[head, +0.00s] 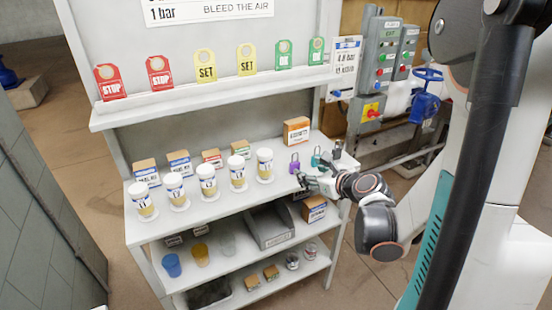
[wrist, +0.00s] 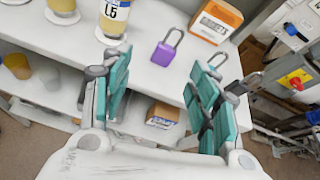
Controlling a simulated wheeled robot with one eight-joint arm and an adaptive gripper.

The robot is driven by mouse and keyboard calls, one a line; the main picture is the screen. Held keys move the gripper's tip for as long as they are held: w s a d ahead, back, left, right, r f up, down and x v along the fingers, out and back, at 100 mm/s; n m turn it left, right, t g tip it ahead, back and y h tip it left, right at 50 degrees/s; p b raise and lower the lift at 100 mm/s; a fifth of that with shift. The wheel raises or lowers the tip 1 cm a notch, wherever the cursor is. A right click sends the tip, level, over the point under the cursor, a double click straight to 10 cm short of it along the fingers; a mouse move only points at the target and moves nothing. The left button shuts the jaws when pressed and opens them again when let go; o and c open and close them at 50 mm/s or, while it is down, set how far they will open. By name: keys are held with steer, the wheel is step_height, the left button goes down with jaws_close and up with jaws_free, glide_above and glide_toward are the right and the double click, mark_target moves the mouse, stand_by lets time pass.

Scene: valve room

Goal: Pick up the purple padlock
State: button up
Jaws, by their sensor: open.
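The purple padlock (head: 295,167) stands on the white shelf near its right end, left of a teal padlock (head: 316,157) and a dark one (head: 337,150). In the wrist view the purple padlock (wrist: 166,55) has its grey shackle up, and it lies beyond the fingertips, between the two fingers. My gripper (head: 303,180) is at the front edge of the shelf, just in front of the purple padlock. In the wrist view my gripper (wrist: 160,70) has its teal-padded fingers wide apart with nothing between them.
White labelled jars (head: 237,172) stand in a row left of the padlocks. An orange-white box (head: 296,131) stands behind the padlocks. Small boxes (head: 178,163) line the back. A lower shelf below holds a grey bin (head: 270,230). A control panel (head: 380,60) is at the right.

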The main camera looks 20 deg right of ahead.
mark_target(296, 165)
steer(key=w+f, duration=0.1)
steer(key=w, duration=0.1)
steer(key=w+f+m+b, duration=0.1)
steer(key=w, duration=0.2)
steer(key=w+d+f+m+b, duration=0.1)
steer(key=w+f, duration=0.1)
steer(key=shift+w, duration=0.35)
steer(key=b+x, duration=0.2)
steer(key=x, duration=0.3)
steer(key=shift+d+f+b, duration=0.1)
steer(key=shift+f+b, duration=0.05)
steer(key=shift+b, duration=0.15)
steer(key=c, duration=1.1)
